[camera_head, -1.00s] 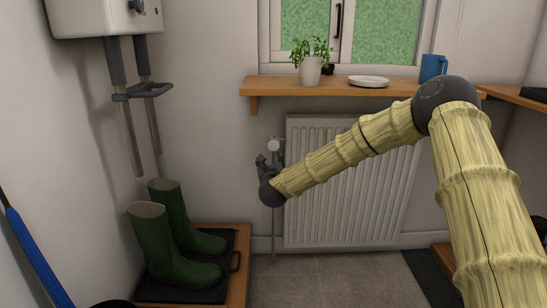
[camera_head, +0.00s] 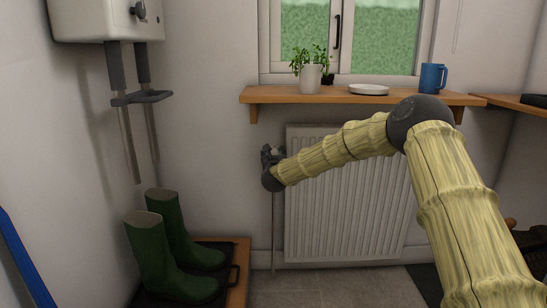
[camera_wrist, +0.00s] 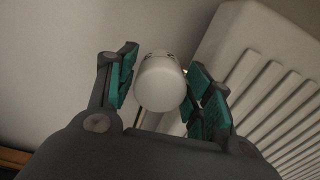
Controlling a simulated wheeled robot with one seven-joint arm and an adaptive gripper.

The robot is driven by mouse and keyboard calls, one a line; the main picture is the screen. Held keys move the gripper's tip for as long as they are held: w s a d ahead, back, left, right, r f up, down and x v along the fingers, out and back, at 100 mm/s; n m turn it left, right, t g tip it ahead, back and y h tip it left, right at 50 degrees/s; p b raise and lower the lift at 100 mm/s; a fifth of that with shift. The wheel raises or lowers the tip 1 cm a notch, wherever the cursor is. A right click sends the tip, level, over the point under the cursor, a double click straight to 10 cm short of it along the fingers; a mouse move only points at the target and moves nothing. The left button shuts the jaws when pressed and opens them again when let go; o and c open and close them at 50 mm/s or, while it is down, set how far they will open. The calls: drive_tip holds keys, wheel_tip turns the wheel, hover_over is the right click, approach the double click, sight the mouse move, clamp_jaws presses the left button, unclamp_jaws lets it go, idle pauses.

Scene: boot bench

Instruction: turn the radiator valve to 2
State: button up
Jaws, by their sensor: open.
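The radiator valve (camera_wrist: 160,82) is a white rounded knob in the wrist view. It sits between the two teal-padded fingers of my gripper (camera_wrist: 163,92), with a narrow gap visible on each side. My gripper is open around the knob. In the head view my gripper (camera_head: 271,156) is at the upper left corner of the white radiator (camera_head: 345,215) and hides the valve. Small dark marks show at the knob's far edge, but no number can be read.
A wooden shelf (camera_head: 375,96) above the radiator carries a potted plant (camera_head: 312,76), a white dish (camera_head: 368,89) and a blue mug (camera_head: 432,78). Green boots (camera_head: 160,262) stand on a tray at lower left.

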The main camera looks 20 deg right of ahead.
drive_tip(key=shift+w+d, duration=0.1)
drive_tip(key=shift+w, duration=0.4)
drive_tip(key=c, duration=0.8)
drive_tip(key=shift+o, duration=0.3)
